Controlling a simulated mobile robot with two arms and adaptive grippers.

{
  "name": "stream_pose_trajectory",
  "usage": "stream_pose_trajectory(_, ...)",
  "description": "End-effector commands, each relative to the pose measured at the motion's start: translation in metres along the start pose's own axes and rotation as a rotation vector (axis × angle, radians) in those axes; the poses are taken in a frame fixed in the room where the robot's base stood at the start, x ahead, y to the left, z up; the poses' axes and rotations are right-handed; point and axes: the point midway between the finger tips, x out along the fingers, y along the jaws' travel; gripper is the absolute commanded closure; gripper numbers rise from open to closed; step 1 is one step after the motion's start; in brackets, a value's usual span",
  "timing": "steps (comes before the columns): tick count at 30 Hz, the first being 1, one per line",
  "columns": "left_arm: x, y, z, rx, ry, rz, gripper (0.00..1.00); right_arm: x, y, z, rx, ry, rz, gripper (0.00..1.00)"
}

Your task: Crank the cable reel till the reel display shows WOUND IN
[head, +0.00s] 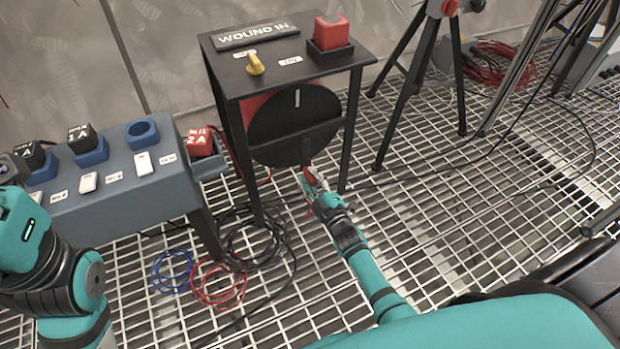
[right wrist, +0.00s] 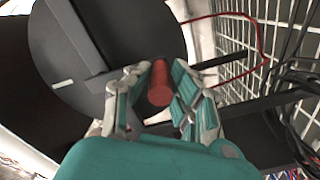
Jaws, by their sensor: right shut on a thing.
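The cable reel is a black disc (head: 290,125) under a black stand (head: 290,62), with a white mark near its top. The reel display (head: 258,35) on the stand reads WOUND IN. My right gripper (head: 312,180) is at the lower edge of the disc, shut on the red crank handle (right wrist: 160,86), which sits between its fingers in the right wrist view. The disc (right wrist: 105,45) and its dark crank arm fill the upper left there. My left arm shows at the left edge of the head view, but its gripper is not in view.
A yellow switch (head: 254,64) and a red block (head: 331,32) sit on the stand. A grey bench (head: 120,190) with blue sockets stands left. Black, red and blue cable coils (head: 218,283) lie on the grating. A black tripod (head: 420,75) stands right.

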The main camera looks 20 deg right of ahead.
Motion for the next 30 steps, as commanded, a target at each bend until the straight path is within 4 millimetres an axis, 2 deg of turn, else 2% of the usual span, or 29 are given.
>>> stream_pose_trajectory(7,0.0,0.0,0.0,0.0,0.0,0.0,0.3,-0.001,-0.001,0.002,0.001,-0.005,-0.003,1.0)
stream_pose_trajectory(8,0.0,0.0,0.0,0.0,0.001,0.0,0.3,-0.001,-0.001,0.002,0.001,-0.005,-0.003,0.75)
stream_pose_trajectory(12,0.001,0.0,0.0,0.0,0.003,-0.001,0.3,-0.001,-0.002,0.002,0.001,-0.005,-0.004,0.57)
stream_pose_trajectory(24,0.002,-0.001,-0.001,0.001,0.008,-0.001,0.3,-0.002,-0.001,0.001,0.001,-0.003,-0.002,0.56)
stream_pose_trajectory(26,0.002,0.0,-0.001,0.001,0.007,-0.001,0.3,-0.006,-0.001,0.001,0.001,-0.003,-0.003,0.56)
stream_pose_trajectory(30,0.002,0.0,-0.001,0.0,0.007,-0.001,0.3,-0.027,-0.002,0.002,0.001,-0.004,-0.004,0.56)
